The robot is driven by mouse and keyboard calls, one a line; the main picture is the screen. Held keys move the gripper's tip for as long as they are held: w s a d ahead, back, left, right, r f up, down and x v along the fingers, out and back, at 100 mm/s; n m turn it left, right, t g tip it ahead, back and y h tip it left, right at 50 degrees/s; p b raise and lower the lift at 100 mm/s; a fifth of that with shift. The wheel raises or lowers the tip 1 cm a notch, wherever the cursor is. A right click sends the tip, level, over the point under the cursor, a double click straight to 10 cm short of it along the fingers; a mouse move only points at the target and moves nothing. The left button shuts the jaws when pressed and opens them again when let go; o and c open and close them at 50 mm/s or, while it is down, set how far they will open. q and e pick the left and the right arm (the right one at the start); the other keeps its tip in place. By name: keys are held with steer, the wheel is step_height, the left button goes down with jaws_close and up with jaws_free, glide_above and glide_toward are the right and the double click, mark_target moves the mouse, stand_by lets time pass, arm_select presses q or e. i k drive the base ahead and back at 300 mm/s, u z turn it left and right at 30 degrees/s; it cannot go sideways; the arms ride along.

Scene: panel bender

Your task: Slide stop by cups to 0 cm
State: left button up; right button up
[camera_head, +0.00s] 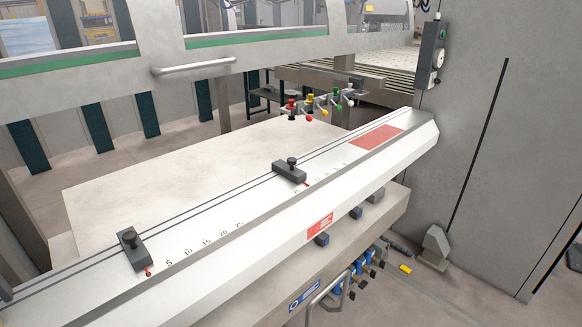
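Two dark stops with round knobs sit on the slotted white rail (215,232). The stop by the cups (289,172) is around the middle of the rail, near the coloured cups (318,106). Marks from 5 to 25 run rightward from there. Neither of my grippers is in view.
A pale flat sheet or table (170,180) lies behind the rail. A red label (376,138) is near the rail's right end. A grey machine wall (510,140) closes off the right side. A beam with a handle (193,67) crosses above the table.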

mark_target(287, 170)
steer(key=u, duration=0.05)
steer(key=i, duration=0.9)
steer(key=u, duration=0.75)
